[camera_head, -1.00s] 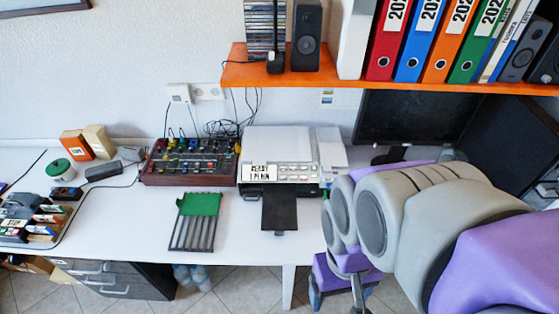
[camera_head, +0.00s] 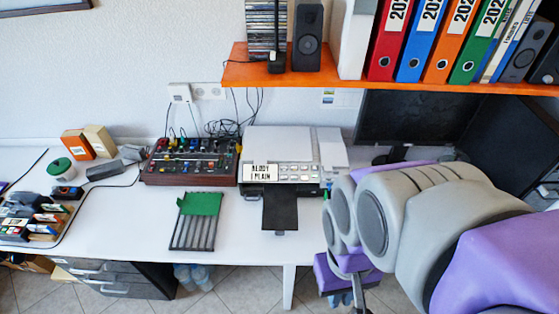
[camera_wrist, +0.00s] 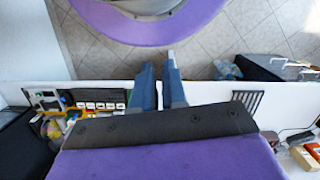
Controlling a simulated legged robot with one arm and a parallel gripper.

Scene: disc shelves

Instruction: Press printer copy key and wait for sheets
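The printer (camera_head: 300,143) stands on the white desk, left of my arm in the head view. Its front panel has a label reading READY and PLAIN on the left and a block of pale keys (camera_head: 293,172) beside it. A dark output tray (camera_head: 280,208) sticks out in front, with no sheets seen on it. My gripper (camera_head: 341,299) points down beyond the desk's front edge, right of the tray and apart from the printer. In the wrist view, the two blue-grey fingers (camera_wrist: 160,68) stand close together with a narrow empty gap.
A wire rack with a green card (camera_head: 198,205) lies left of the tray. A mixer (camera_head: 190,165) with cables stands behind it. An orange shelf (camera_head: 350,82) with binders hangs above. A monitor (camera_head: 405,118) is at the back right. Drawers (camera_head: 125,280) sit under the desk's left.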

